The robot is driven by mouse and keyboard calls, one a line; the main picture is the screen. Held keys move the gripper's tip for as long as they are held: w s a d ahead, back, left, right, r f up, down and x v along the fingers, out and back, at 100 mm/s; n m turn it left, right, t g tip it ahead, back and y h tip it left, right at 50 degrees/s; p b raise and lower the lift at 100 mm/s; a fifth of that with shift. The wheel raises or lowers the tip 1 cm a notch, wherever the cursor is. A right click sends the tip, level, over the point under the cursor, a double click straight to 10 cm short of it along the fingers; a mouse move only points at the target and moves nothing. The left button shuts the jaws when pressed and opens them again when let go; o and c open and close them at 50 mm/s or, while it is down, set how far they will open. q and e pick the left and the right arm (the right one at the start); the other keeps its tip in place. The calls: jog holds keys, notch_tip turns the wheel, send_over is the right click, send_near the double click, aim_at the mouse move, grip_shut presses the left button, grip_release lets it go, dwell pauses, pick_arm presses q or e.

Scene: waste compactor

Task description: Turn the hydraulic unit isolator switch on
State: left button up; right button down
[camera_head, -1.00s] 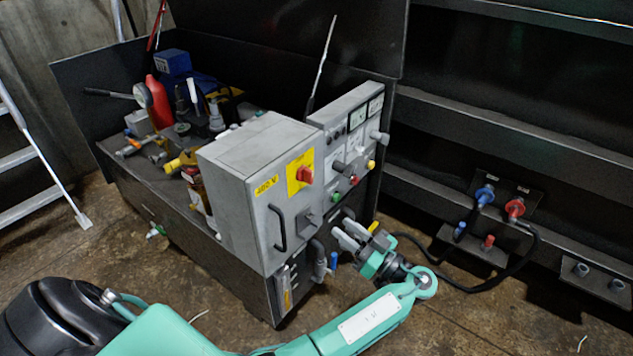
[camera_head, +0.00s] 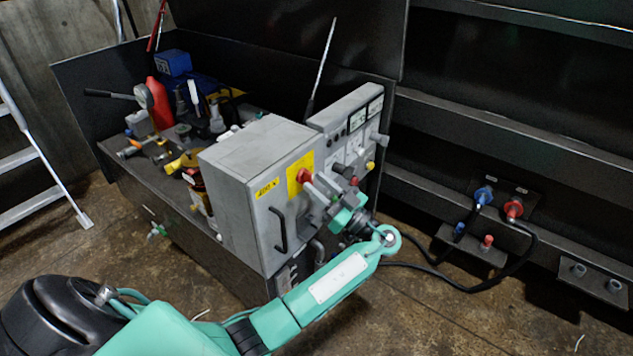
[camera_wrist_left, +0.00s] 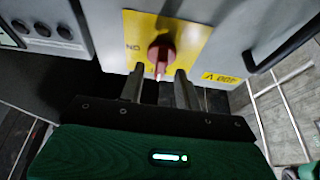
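The isolator switch is a red rotary knob (camera_head: 304,175) on a yellow plate (camera_head: 293,180), on the front of the grey 400 V cabinet. It also shows in the left wrist view (camera_wrist_left: 161,54), with "ON" lettering on the plate at the left. My left gripper (camera_head: 317,190) is just in front of the knob, at its right and slightly below in the head view. In the wrist view its two fingers (camera_wrist_left: 160,74) are apart, with the knob's handle showing in the gap near their tips. Contact with the knob cannot be told. My right gripper is not in view.
A black cabinet handle (camera_head: 278,230) is below and left of the plate. A control panel with gauges (camera_head: 358,120) and buttons stands at the right. Red and blue hose couplings (camera_head: 514,208) are on the dark wall. Floor at the front right is clear.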

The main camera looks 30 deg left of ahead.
pick_arm(q)
jog(key=shift+a+r, duration=0.25)
jog(key=shift+a, duration=0.3)
grip_shut()
